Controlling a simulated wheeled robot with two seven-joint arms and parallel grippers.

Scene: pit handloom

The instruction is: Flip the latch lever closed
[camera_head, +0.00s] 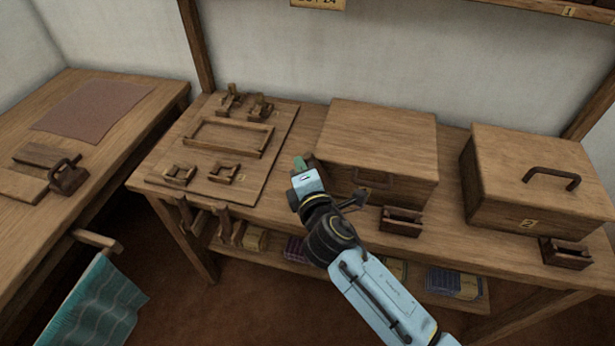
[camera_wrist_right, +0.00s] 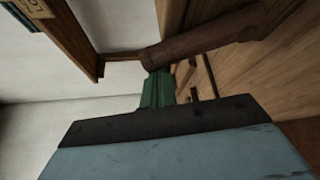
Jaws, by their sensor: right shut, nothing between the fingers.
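My right gripper (camera_head: 299,164) is shut and empty, its green fingertips just off the left end of the middle wooden box (camera_head: 383,130). In the right wrist view the green fingers (camera_wrist_right: 157,88) reach up to a dark brown round bar (camera_wrist_right: 205,36), touching it or very close. I cannot tell for certain whether this bar is the latch lever. In the head view my gripper and arm hide part of the box's left front. The box's lid looks down. My left gripper is not in view.
A board (camera_head: 281,125) with a wooden frame and several small wooden fittings lies left of the box. A second box (camera_head: 500,150) with a top handle (camera_head: 552,177) stands at the right. Small open wooden holders (camera_head: 401,222) sit at the front edge. A side table (camera_head: 150,90) is at the left.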

